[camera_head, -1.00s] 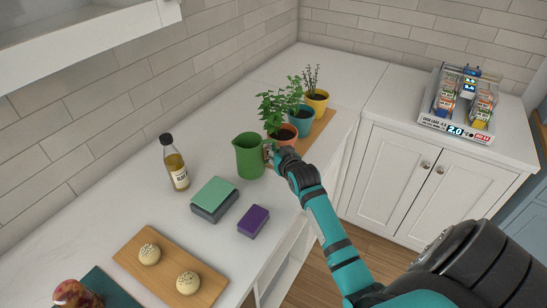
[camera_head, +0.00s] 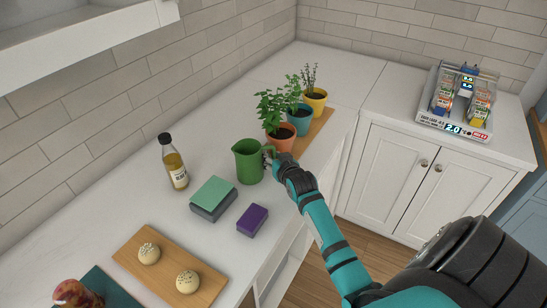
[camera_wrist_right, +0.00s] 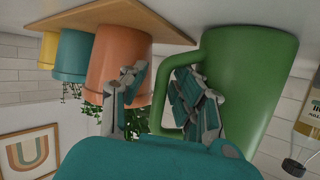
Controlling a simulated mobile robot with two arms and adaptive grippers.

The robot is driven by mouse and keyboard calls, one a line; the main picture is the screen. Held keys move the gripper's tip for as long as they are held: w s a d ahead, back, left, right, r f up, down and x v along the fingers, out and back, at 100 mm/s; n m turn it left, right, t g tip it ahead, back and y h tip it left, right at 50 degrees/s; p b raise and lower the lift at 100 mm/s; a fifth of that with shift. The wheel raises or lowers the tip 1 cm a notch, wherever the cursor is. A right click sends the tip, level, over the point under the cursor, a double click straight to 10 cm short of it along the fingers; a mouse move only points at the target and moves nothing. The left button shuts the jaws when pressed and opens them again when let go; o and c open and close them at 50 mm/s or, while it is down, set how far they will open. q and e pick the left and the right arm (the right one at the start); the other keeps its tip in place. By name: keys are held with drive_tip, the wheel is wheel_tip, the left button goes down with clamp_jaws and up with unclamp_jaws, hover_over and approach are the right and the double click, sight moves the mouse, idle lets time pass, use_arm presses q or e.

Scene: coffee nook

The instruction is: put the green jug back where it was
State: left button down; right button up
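The green jug (camera_head: 248,164) stands upright on the white counter, just in front of the orange plant pot. In the wrist view, which is upside down, the jug (camera_wrist_right: 247,85) fills the right side with its handle toward my gripper. My right gripper (camera_head: 270,157) is at the jug's handle. In the wrist view my right gripper's fingers (camera_wrist_right: 158,88) are apart, with the handle's outer bar showing in the gap between them. One finger overlaps the handle's opening. I cannot tell whether either finger touches it. My left gripper is not in view.
Orange (camera_head: 281,139), teal (camera_head: 300,121) and yellow (camera_head: 315,101) plant pots stand on a wooden board behind the jug. An oil bottle (camera_head: 175,165), stacked sponges (camera_head: 214,195) and a purple sponge (camera_head: 252,220) are nearby. A board (camera_head: 135,258) with two pale balls lies in front.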

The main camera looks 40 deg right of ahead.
drive_tip(key=shift+r, duration=0.15)
drive_tip(key=b+v, duration=0.1)
drive_tip(key=v, duration=1.1)
